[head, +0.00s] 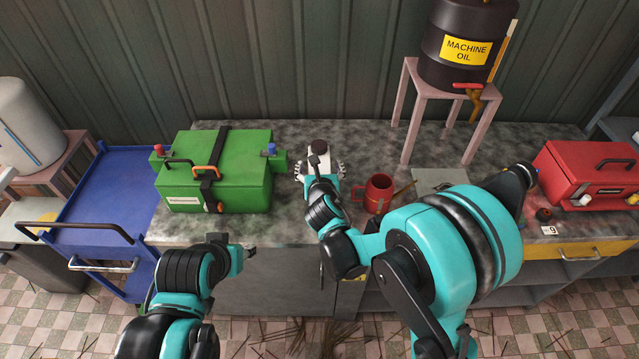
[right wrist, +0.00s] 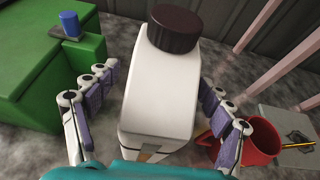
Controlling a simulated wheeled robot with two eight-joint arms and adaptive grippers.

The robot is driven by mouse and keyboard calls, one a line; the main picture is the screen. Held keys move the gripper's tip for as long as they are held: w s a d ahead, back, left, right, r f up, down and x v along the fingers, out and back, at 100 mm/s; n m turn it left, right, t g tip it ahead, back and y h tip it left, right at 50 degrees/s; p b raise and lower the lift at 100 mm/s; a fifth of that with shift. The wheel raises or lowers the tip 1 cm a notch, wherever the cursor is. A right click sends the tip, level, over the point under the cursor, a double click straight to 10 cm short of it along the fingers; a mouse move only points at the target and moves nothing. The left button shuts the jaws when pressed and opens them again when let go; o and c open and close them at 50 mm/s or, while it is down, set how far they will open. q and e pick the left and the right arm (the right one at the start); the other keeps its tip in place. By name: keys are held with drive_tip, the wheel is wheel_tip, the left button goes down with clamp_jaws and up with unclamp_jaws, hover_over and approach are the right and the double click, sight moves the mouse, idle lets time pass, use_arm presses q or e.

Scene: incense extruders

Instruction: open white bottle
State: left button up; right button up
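The white bottle (head: 321,163) stands upright on the bench in the head view, with its dark brown cap (head: 319,146) on top. My right gripper (head: 320,172) is at the bottle and hides its lower part. In the right wrist view the bottle (right wrist: 158,95) and its ribbed cap (right wrist: 174,28) fill the middle. The fingers of my right gripper (right wrist: 158,100) are spread on both sides of the bottle, with gaps visible, so it is open around it. My left gripper (head: 250,252) is low at the bench's front edge, away from the bottle; its finger opening is too small to judge.
A green box (head: 215,165) with a blue knob stands left of the bottle. A red mug (head: 378,192) and a grey plate (head: 438,182) are close on the right. A red toolbox (head: 590,172) is farther right. A stool (head: 436,95) bears an oil drum (head: 465,45).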

clamp_jaws()
